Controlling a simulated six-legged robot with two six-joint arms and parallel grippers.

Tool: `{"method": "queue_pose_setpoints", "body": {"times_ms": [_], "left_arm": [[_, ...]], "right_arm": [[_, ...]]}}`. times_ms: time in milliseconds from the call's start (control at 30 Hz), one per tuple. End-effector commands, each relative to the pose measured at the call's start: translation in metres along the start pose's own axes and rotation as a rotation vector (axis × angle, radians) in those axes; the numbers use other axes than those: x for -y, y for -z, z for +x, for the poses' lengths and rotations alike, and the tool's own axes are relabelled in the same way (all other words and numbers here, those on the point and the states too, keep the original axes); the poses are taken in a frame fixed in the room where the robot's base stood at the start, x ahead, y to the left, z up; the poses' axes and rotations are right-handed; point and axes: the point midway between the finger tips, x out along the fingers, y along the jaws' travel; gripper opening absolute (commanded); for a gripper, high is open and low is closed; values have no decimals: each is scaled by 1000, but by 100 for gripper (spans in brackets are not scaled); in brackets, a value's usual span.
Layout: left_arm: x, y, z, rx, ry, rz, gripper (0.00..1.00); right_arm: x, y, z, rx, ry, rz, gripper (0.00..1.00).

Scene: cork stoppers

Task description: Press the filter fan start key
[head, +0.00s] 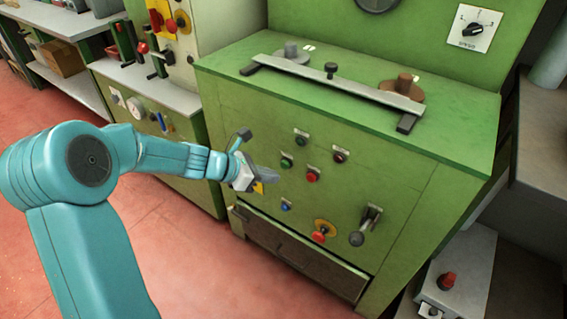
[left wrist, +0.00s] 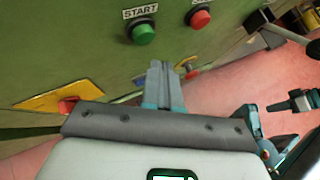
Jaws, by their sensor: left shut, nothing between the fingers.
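The green machine front (head: 225,125) carries several small round keys. In the head view a green key (head: 286,162) and a red key (head: 312,175) sit near its middle, with a dark green key (head: 302,139) and a dark red key (head: 340,156) above. Their labels are too small to read there. In the left wrist view a green key (left wrist: 142,33) has a START label above it; whether it belongs to the filter fan cannot be told. My left gripper (head: 266,176) is shut and empty, left of the keys. Its closed fingers (left wrist: 158,70) show below the START key, apart from it.
A blue key (head: 286,206), a red mushroom knob (head: 319,236) on yellow and a lever (head: 368,222) sit lower on the front. A grey bar (head: 330,83) lies across the machine top. The red floor (head: 190,255) is open in front.

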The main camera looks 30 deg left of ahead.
Motion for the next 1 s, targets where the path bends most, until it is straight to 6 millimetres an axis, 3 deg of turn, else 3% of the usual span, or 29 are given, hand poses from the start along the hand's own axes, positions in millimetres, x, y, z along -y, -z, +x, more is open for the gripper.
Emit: {"method": "queue_pose_setpoints", "body": {"times_ms": [1000], "left_arm": [[-5,-5,7,1,0,0,0]], "right_arm": [[2,-1,-3,3,0,-2,0]]}}
